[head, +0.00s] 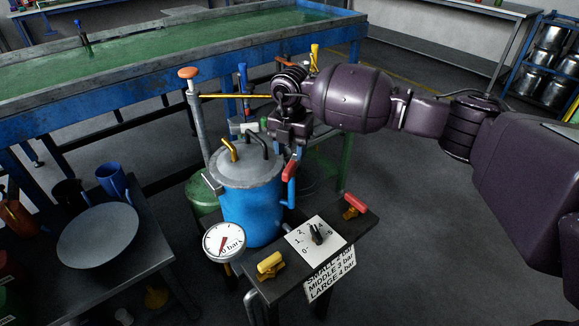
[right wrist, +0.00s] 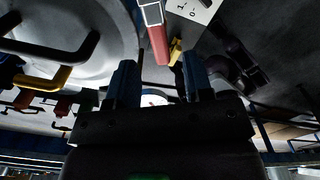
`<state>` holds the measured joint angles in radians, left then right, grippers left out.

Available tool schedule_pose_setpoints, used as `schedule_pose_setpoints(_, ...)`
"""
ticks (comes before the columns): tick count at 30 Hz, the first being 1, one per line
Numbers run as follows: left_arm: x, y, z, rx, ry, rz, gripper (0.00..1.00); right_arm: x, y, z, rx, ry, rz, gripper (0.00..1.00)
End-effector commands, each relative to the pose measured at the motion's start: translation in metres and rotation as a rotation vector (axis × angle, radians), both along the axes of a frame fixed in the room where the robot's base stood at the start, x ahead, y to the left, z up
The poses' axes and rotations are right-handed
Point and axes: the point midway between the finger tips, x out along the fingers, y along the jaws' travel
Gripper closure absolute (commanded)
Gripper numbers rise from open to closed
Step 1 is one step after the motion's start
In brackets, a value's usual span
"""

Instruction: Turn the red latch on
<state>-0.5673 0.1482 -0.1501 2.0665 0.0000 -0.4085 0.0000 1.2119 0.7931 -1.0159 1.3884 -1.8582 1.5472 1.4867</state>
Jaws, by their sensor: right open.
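A blue pot (head: 250,212) with a grey lid (head: 246,164) stands beside the control panel. A red latch handle (head: 289,171) is at the pot's right side, by the lid's rim. A second red handle (head: 355,204) sits at the panel's far right corner; it is a separate piece. My right gripper (head: 291,148) points down just above the latch by the lid's edge. In the right wrist view my gripper (right wrist: 158,82) is open with nothing between its fingers. A red bar (right wrist: 157,42), seemingly the latch, shows beyond the fingertips, apart from them. My left gripper is out of view.
The panel has a dial plate (head: 316,238), a yellow handle (head: 270,265) and a pressure sign (head: 330,281). A gauge (head: 223,242) stands in front of the pot. Black and yellow lid pipes rise close left of my right gripper. A grey plate (head: 97,236) lies at left.

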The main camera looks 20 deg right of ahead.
Motion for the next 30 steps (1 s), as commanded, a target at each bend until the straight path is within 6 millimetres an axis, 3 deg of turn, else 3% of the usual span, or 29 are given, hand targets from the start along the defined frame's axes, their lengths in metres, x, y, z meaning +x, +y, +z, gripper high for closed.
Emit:
schedule_pose_setpoints(3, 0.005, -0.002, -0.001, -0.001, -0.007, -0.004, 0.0, 0.0, 0.0, -0.025, 0.001, 0.006, 0.001, 0.53)
schedule_pose_setpoints(9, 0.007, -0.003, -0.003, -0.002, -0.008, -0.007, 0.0, 0.0, 0.001, -0.049, 0.002, 0.004, 0.002, 0.53)
schedule_pose_setpoints(23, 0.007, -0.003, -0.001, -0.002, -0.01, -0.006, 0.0, 0.0, 0.001, -0.058, 0.002, -0.001, 0.003, 0.53)
schedule_pose_setpoints(24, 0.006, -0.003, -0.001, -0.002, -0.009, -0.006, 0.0, 0.0, 0.0, -0.058, 0.002, -0.001, 0.002, 0.55)
schedule_pose_setpoints(30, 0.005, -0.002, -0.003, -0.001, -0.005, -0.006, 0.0, 0.0, 0.0, -0.058, 0.002, -0.001, 0.002, 0.85)
